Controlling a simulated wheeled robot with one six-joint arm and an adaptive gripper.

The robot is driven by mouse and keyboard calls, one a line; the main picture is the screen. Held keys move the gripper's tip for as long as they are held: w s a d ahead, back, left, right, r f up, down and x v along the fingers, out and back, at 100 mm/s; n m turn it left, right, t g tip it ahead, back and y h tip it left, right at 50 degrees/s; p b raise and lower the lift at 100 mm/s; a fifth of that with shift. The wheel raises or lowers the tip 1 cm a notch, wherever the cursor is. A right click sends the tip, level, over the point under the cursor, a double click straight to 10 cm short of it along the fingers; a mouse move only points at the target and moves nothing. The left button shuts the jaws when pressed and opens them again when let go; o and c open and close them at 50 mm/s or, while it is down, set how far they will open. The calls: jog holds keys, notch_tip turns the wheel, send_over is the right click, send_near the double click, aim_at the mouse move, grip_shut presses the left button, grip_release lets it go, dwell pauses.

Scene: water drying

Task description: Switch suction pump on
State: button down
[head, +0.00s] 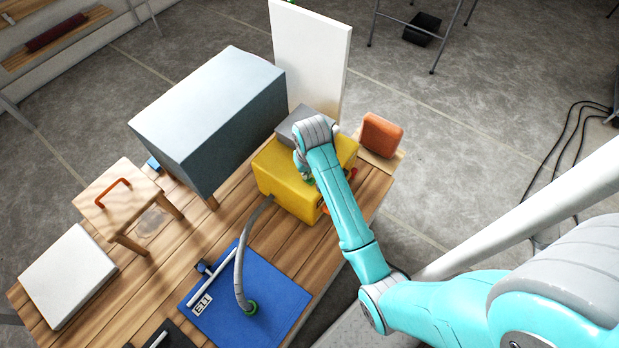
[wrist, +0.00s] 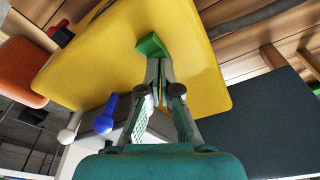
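The yellow pump box (head: 277,182) stands on the wooden table, and its yellow face (wrist: 190,85) fills the upper middle of the wrist view. My gripper (wrist: 160,62) is at this box with its two fingers drawn together. A green block-like piece (wrist: 152,45) on the yellow face lies right at the fingertips; I cannot tell whether they touch it. A red knob (wrist: 60,33) sits at another edge of the box. In the head view my arm hides part of the box and most of my gripper (head: 308,176).
A grey hose (head: 240,262) runs from the box to a blue board (head: 245,305). A large grey-blue block (head: 205,125), a white panel (head: 310,60) and an orange block (head: 381,134) stand around it. Blue (wrist: 105,113) and white (wrist: 70,127) levers show near the gripper.

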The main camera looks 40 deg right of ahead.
jog(key=shift+r, duration=3.45)
jog(key=shift+s, duration=0.1)
